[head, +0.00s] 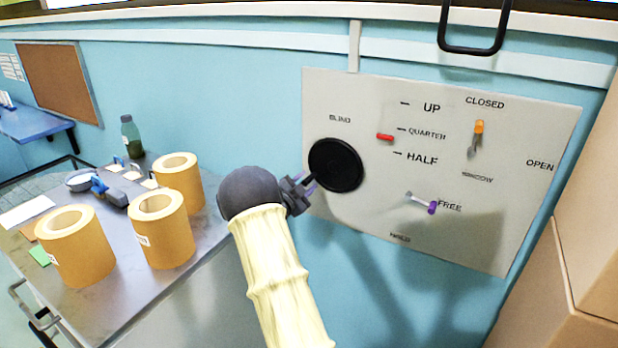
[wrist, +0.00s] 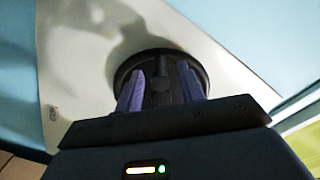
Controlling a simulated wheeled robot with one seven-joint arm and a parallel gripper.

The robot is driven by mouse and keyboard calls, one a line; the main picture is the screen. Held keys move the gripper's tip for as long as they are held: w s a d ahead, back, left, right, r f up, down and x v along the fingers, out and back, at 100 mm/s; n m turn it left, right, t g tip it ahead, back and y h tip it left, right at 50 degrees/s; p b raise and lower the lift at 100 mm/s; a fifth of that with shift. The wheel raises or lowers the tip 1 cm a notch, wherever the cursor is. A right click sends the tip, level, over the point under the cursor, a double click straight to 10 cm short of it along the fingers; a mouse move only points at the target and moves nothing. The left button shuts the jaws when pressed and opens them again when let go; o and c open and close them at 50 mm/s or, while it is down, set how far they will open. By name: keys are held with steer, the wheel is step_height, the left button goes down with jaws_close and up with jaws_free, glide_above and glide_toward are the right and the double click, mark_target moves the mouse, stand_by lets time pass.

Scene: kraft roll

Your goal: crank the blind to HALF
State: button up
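The black round crank (head: 345,168) for the blind is on the pale control panel (head: 480,238), under the word BLIND. A red marker (head: 384,137) beside the UP, QUARTER and HALF scale sits between the QUARTER and HALF marks. My gripper (head: 309,183) is at the crank's left edge in the head view. In the wrist view, its two purple fingers (wrist: 160,92) are spread apart in front of the crank (wrist: 160,62). A dark raised part of the crank shows between them, near the right finger. I cannot tell whether they touch the crank.
On the panel, an orange-tipped lever (head: 477,137) points up towards CLOSED and a purple-tipped lever (head: 424,202) points towards FREE. Brown paper rolls (head: 161,229) and a green bottle (head: 131,136) stand on a grey table at left. Cardboard boxes (head: 590,180) stand at right.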

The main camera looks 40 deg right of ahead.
steer(key=shift+x, duration=1.35)
jaws_close()
steer(key=shift+w, duration=0.1)
